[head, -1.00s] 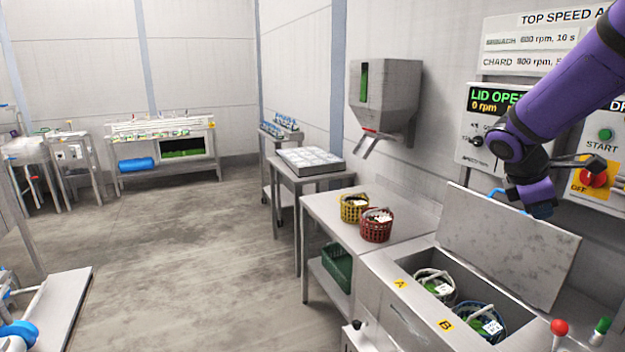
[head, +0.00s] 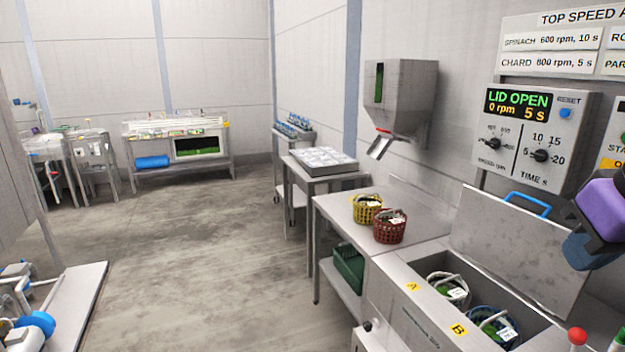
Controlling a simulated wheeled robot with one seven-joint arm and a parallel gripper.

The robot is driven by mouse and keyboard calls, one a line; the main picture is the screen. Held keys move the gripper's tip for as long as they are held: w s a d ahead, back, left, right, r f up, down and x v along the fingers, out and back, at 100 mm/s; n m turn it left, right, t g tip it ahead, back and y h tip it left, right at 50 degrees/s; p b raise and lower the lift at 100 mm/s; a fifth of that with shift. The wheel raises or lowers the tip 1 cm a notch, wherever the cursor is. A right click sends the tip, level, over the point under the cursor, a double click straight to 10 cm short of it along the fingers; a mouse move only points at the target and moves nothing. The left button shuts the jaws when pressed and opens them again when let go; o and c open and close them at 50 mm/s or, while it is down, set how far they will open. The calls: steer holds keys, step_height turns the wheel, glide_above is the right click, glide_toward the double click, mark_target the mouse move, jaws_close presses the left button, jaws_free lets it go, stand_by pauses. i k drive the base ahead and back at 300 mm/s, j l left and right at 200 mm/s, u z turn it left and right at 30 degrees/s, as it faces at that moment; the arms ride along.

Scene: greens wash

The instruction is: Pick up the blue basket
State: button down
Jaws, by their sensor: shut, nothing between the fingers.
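The blue basket (head: 474,322) sits in the open steel spinner tub, beside the yellow label B. Green leaves and a white tag show in it, and its lower part is hidden by the tub wall. My gripper is not in view; only a purple and dark part of my arm shows at the right edge, to the right of the tub's raised lid.
A pale basket (head: 431,283) sits in the same tub beside label A. The raised lid (head: 515,240) stands behind them. Yellow (head: 367,212) and red (head: 390,231) baskets stand on the steel table to the left. A red-knobbed lever (head: 577,337) is at the near right.

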mark_target(506, 337)
steer(key=i+j+z, duration=0.2)
steer(key=i+j, duration=0.2)
steer(key=j, duration=0.25)
steer(key=i+j, duration=0.2)
steer(key=j, duration=0.15)
steer(key=i+j+z, duration=0.15)
steer(key=j, duration=0.2)
steer(key=i+j+z, duration=0.1)
steer(key=i+j, duration=0.15)
steer(key=j+z, duration=0.1)
steer(key=z, duration=1.2)
